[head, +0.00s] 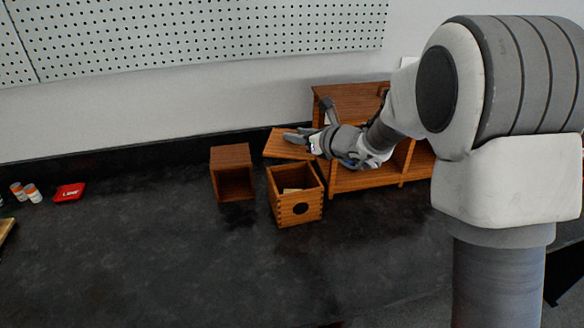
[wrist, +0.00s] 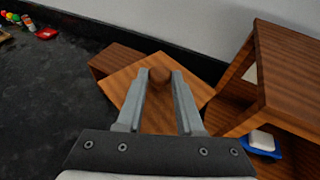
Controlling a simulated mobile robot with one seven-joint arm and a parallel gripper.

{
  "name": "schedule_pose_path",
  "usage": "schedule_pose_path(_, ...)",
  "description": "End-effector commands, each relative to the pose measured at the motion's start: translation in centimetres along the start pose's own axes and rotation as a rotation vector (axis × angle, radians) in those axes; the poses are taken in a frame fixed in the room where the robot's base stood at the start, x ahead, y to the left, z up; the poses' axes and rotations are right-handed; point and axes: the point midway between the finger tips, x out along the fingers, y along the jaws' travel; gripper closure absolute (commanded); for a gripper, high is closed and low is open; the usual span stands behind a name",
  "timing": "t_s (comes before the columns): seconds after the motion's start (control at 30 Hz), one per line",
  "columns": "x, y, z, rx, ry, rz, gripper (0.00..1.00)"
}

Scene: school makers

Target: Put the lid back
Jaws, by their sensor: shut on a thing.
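The wooden lid (head: 278,147) is a flat square board with a round brown knob (wrist: 160,74). My gripper (wrist: 159,78) is shut on the knob, one finger on each side. In the head view, the lid appears just behind the open wooden box (head: 287,211), and my gripper (head: 300,138) reaches it from the right. I cannot tell whether the lid is clear of the surface. The box has finger-jointed corners, a dark round spot on its front, and something pale inside. The box cannot be made out in the wrist view.
A small open-fronted wooden cube (head: 231,155) stands left of the lid. A wooden shelf unit (head: 350,181) stands close on the right, with a blue-and-white item (wrist: 262,141) inside. A red packet (head: 69,192) and small jars lie far left. The dark counter in front is clear.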

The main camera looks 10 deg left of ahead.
Motion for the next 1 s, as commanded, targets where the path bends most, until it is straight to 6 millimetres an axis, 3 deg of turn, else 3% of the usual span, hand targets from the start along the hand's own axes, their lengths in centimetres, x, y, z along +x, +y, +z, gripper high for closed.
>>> schedule_pose_path(0.03, 0.5, 0.0, -1.6, 0.002, 0.005, 0.001, 1.00)
schedule_pose_path(0.2, 1.4, 0.1, -3.9, 0.001, 0.002, 0.001, 1.00)
schedule_pose_path(0.37, 1.8, 0.0, -4.9, 0.001, 0.001, 0.000, 1.00)
schedule_pose_path(0.6, 2.9, 0.0, -7.9, 0.001, 0.002, 0.001, 1.00)
schedule_pose_path(0.8, 2.9, 0.0, -8.0, 0.000, 0.003, -0.001, 1.00)
schedule_pose_path(0.83, 2.9, 0.0, -8.1, 0.000, 0.004, -0.001, 0.61)
schedule_pose_path(1.0, 2.9, 0.0, -8.0, 0.000, 0.003, 0.000, 0.34)
